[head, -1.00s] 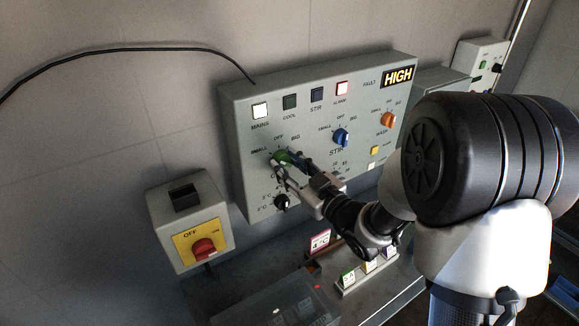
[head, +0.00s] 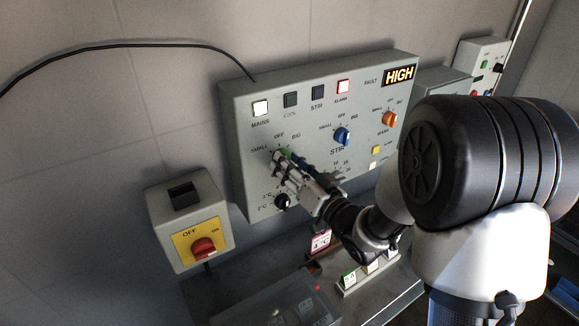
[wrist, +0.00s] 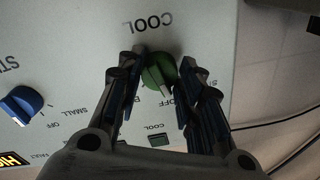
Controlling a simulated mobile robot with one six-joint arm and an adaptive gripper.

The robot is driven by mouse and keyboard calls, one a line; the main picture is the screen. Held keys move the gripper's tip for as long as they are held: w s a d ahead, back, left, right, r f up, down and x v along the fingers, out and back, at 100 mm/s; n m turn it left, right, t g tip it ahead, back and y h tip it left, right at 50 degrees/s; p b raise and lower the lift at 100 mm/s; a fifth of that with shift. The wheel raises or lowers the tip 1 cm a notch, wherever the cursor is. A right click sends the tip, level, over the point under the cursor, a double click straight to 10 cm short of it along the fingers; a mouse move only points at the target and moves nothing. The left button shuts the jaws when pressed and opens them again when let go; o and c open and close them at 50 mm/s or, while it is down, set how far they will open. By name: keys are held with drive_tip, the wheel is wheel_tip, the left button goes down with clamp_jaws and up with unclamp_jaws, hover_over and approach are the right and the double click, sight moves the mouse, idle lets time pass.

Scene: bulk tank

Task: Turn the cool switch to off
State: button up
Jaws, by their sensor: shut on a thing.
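The cool switch is a green knob (wrist: 158,73) on the grey control panel (head: 235,130). In the wrist view, upside down, it sits between my fingers under the word COOL. Its pale pointer appears to face the OFF mark (wrist: 168,98), though the fingers hide part of the scale. My gripper (wrist: 157,62) is shut on the knob, one finger on each side.
The blue stir knob (head: 342,136) and orange wash knob (head: 389,119) are to the right. A black knob (head: 282,201) is just below my gripper. The white MAINS lamp (head: 260,108) is lit.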

drive_tip(key=shift+m, duration=1.2)
drive_tip(key=o, duration=1.1)
drive_tip(key=shift+c, duration=0.2)
drive_tip(key=v, duration=0.7)
drive_tip(key=shift+s, duration=0.25)
drive_tip(key=shift+d, duration=0.1)
